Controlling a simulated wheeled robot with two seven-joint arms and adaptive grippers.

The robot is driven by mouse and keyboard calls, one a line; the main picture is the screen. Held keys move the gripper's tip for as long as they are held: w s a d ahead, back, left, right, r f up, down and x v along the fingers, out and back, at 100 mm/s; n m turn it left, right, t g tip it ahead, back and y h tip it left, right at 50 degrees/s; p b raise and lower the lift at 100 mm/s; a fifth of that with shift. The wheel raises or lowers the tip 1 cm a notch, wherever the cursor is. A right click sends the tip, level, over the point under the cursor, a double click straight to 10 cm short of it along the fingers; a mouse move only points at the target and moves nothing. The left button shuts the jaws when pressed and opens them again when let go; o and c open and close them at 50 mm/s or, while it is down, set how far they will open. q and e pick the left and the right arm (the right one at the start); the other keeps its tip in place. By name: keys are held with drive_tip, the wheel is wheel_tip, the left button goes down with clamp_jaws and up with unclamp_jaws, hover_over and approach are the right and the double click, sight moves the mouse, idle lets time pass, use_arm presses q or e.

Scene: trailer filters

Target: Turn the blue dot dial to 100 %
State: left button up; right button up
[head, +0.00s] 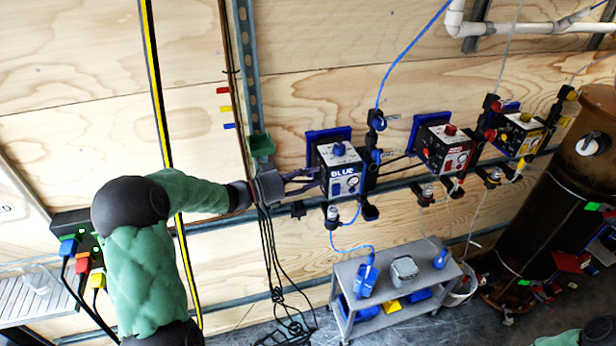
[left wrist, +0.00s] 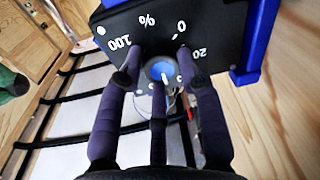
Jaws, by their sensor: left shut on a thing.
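The blue-labelled control box (head: 341,172) is mounted on the wall rail near the middle of the head view. My left gripper (head: 316,181) reaches its left side. In the left wrist view, the box face (left wrist: 196,35) carries the marks 100, %, 0 and 20. The dial (left wrist: 162,71) has a blue centre with a short white mark, which appears to point down in the picture, away from the 100. My left gripper (left wrist: 158,82) is shut on this dial, with fingers on both sides that hide its rim and part of the scale. My right gripper is not in view.
A red box (head: 446,150) and a yellow box (head: 520,134) hang further right. A grey cart (head: 345,272) with blue containers stands below. Black cables (head: 272,260) hang under my left wrist. A brown tank (head: 560,200) stands at right.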

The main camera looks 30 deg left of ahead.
use_arm(q)
drive_tip(key=shift+s+d+f+m, duration=0.1)
drive_tip(key=shift+d+f+m, duration=0.05)
drive_tip(key=shift+f+m, duration=0.35)
drive_tip(key=o, duration=1)
drive_tip(key=shift+o, duration=0.6)
drive_tip(key=shift+r, duration=0.2)
drive_tip(key=shift+s+a, duration=0.25)
drive_tip(key=shift+a, duration=0.3)
drive_tip(key=v, duration=1.1)
